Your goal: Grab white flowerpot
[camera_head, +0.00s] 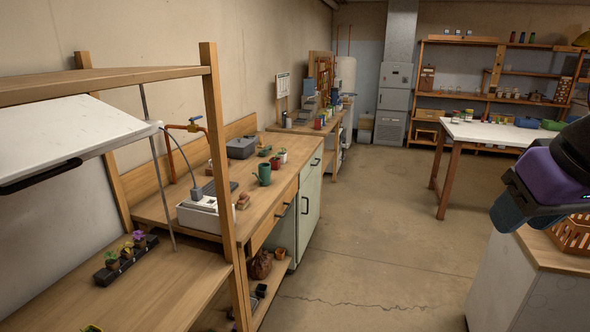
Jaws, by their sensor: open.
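A small white flowerpot (283,157) with a green plant stands upright on the wooden counter along the left wall, near its far end. It is small in the picture. A reddish-brown pot (275,162) with a plant stands just left of it, and a green watering can (263,174) stands nearer to me. A purple and dark part of my arm shows at the right edge, far from the pot. My gripper's fingers do not show.
A wooden shelf post (224,190) rises at the near left. A white cabinet (510,285) with an orange basket (572,234) stands at right. The floor (370,230) between is clear.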

